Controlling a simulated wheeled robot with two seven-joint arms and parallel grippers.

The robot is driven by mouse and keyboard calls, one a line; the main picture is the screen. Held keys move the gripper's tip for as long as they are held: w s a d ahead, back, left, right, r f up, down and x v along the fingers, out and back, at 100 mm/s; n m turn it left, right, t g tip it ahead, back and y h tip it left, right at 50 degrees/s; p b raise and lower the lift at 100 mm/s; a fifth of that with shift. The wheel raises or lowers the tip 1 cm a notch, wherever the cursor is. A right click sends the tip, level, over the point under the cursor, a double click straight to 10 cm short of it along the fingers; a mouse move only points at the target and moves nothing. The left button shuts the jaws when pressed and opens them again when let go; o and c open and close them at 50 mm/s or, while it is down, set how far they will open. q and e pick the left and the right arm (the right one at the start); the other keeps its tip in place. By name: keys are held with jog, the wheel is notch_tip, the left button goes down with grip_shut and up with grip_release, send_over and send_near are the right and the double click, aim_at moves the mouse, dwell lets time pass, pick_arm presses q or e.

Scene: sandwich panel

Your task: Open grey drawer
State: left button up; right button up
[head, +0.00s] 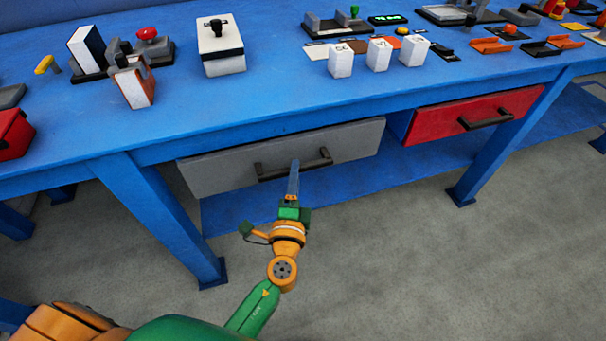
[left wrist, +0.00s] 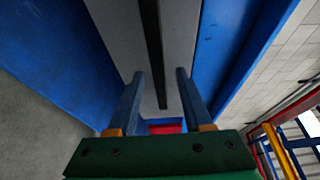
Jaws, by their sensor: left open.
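The grey drawer (head: 222,174) sits under the front edge of the blue table, and none of its inside shows. Its dark bar handle (head: 272,173) runs across the middle of the front. My left gripper (head: 295,166) reaches up from below to the handle, with its fingertips at the bar in the head view. In the left wrist view, the two blue fingers (left wrist: 159,78) are apart, and the dark handle (left wrist: 152,45) shows between them against the grey front (left wrist: 185,25). I cannot tell whether a finger touches the bar. My right gripper is not in view.
A red drawer (head: 440,123) with a dark handle is to the right of the grey one. Blue table legs (head: 165,220) stand on both sides. Several small items, such as white blocks (head: 341,61), are on the tabletop. The grey floor (head: 400,260) in front is clear.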

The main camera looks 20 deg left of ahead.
pick_arm(q)
jog(key=x, duration=0.2)
jog(key=shift+w+a, duration=0.1)
jog(key=shift+w, duration=0.25)
grip_shut()
dwell(0.5)
dwell(0.4)
